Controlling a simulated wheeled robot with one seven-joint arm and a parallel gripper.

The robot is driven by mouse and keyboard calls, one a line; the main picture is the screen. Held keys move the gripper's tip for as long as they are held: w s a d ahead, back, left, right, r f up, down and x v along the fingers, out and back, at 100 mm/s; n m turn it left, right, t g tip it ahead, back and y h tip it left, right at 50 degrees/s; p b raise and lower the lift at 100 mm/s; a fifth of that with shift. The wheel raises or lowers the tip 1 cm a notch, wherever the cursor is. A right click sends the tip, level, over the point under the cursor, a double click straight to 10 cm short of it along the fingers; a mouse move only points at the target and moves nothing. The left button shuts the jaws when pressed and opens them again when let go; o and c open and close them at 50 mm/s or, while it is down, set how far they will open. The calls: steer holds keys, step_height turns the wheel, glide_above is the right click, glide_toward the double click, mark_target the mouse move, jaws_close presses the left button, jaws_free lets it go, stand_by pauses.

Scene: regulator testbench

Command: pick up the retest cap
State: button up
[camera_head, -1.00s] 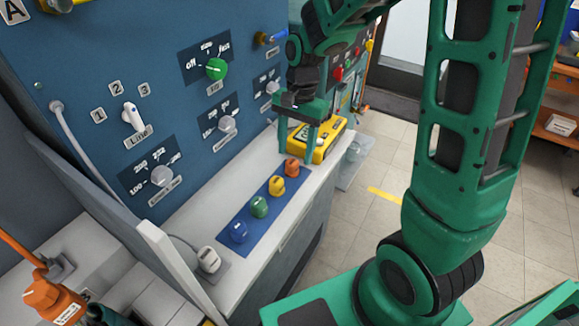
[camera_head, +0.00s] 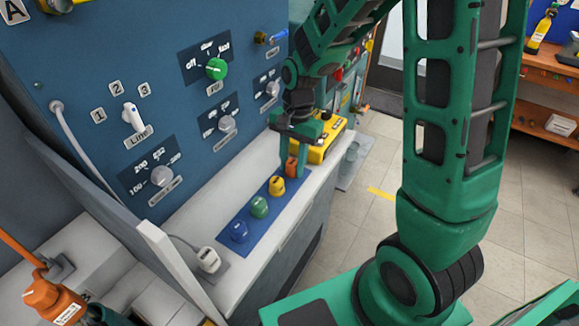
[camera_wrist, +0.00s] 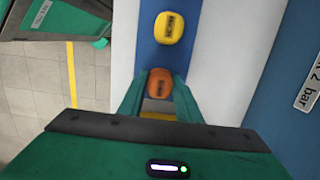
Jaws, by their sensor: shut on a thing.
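A row of colored caps stands on a blue mat (camera_head: 228,258) on the bench ledge. They are a blue cap (camera_head: 239,231), a green cap (camera_head: 259,207), a yellow cap (camera_head: 277,186) and an orange cap (camera_head: 291,166) at the far end. My gripper (camera_head: 292,171) points down and is shut on the orange cap, with one finger on each side. The wrist view shows the orange cap (camera_wrist: 160,82) between the fingers and the yellow cap (camera_wrist: 169,27) just beyond, untouched. Cap labels are too small to read. I cannot tell whether the orange cap touches the mat.
A yellow device (camera_head: 322,142) lies on the ledge just behind my gripper. The blue panel (camera_head: 190,120) with knobs rises along the ledge's left side. A white plug (camera_head: 208,260) with a cable sits at the near end. Open tiled floor lies to the right.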

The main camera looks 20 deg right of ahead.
mark_target(290, 164)
steer(key=shift+r, duration=0.4)
steer(key=r, duration=0.3)
steer(key=shift+s+a+r, duration=0.15)
steer(key=shift+a+r, duration=0.1)
steer(key=shift+r, duration=0.15)
steer(key=s+a+r, duration=0.6)
steer(key=s+a, duration=0.1)
steer(key=a, duration=0.1)
steer(key=shift+a+r, duration=0.2)
steer(key=shift+a, duration=0.1)
